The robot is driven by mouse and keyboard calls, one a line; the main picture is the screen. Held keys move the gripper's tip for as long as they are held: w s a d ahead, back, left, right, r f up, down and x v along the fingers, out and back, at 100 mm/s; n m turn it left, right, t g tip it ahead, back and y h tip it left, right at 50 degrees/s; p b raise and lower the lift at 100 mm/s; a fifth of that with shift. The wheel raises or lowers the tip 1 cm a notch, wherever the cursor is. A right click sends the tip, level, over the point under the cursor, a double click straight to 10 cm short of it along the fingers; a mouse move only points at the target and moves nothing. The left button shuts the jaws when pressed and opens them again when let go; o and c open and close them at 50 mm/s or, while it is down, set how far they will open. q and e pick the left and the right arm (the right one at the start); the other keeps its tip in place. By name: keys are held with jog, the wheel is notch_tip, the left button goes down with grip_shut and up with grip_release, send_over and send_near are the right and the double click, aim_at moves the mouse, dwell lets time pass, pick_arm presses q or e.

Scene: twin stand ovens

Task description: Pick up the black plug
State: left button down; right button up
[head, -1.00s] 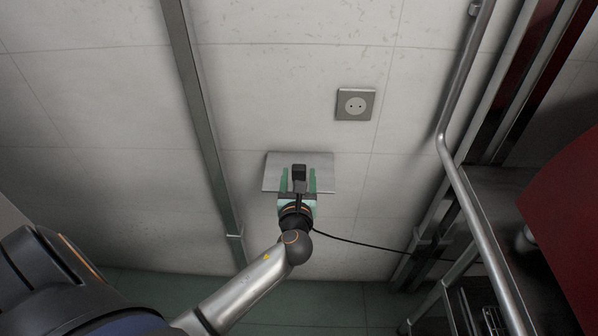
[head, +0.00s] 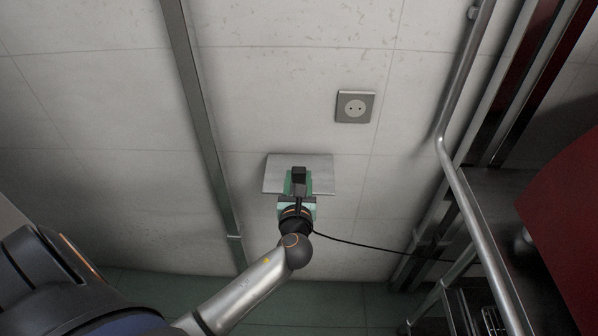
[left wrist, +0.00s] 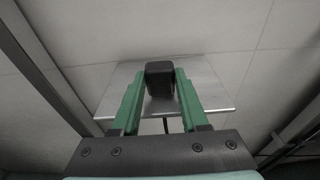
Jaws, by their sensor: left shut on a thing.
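The black plug (head: 299,174) is at a small metal shelf on the wall, in the middle of the head view. My left gripper (head: 299,183) reaches it from below, with its green fingers closed against the plug's two sides. In the left wrist view the plug (left wrist: 160,78) stands between the green fingertips, with the shelf behind it. A black cable (head: 370,246) runs off to the right from near the gripper. Whether the plug still touches the shelf is not clear. My right gripper is not in view.
The metal shelf (head: 325,172) is fixed to the tiled wall. A grey wall socket (head: 355,107) sits above and to its right. A vertical metal strip (head: 205,130) runs at left. A bent pipe (head: 465,190), rack and red surface (head: 565,210) stand at right.

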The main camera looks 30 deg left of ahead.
pick_arm(q)
jog(key=s+d+r+p, duration=0.1)
jog(key=s+r+p, duration=0.1)
jog(key=s+d+r+p, duration=0.1)
jog(key=p, duration=0.1)
jog(key=shift+s+d+r, duration=0.15)
jog(key=shift+s+r, duration=0.2)
